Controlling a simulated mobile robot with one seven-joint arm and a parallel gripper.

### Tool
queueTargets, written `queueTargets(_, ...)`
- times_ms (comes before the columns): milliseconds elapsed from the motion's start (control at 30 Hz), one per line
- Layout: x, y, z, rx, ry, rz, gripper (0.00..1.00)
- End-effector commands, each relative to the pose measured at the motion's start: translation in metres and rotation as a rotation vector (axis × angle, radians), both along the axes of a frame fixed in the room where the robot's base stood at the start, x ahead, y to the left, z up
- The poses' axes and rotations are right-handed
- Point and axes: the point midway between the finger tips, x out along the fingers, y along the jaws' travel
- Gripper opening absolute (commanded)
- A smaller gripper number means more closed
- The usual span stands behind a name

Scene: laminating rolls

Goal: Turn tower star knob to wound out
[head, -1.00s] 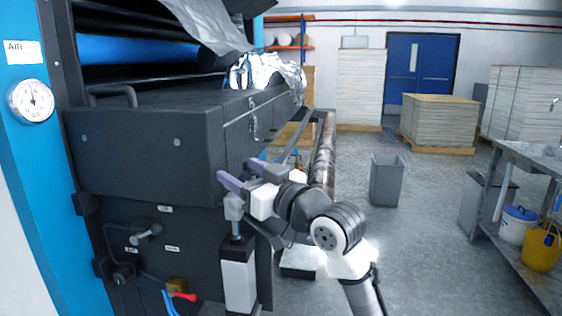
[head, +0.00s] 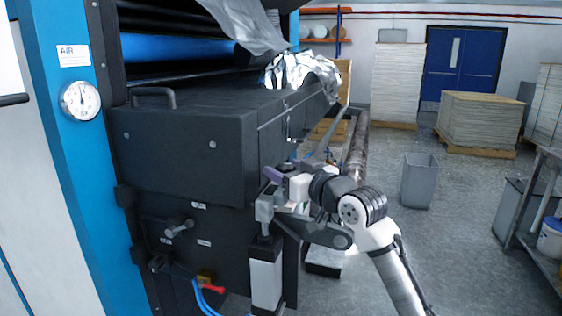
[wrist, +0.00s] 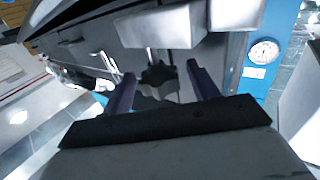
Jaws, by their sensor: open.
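The star knob (wrist: 160,80) is dark grey and lobed in the wrist view. It appears between the two purple fingers of my gripper (wrist: 160,74), which are open with a gap on both sides of it. A pale grey block (wrist: 165,28) is just above the knob in that view. In the head view my gripper (head: 270,182) is at the top of the tower (head: 265,280), a black and white post with a grey head, at the machine's front corner. I cannot make out the knob there. Whether a finger touches it is unclear.
The dark machine housing (head: 185,150) stands close behind my gripper. A small lever (head: 178,228) and a red-handled valve (head: 213,289) sit on its lower panel. A pressure gauge (head: 80,100) is on the blue column. A grey bin (head: 419,182) stands on open floor at right.

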Motion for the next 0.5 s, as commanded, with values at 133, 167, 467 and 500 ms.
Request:
queueTargets(133, 0.013, 0.01, 0.001, 0.0, 0.0, 0.0, 0.59)
queueTargets(167, 0.015, 0.011, 0.001, -0.001, 0.001, 0.0, 0.59)
queueTargets(467, 0.018, 0.014, 0.0, 0.0, 0.0, -0.001, 0.59)
queueTargets(500, 0.018, 0.014, 0.0, 0.0, 0.0, -0.001, 0.59)
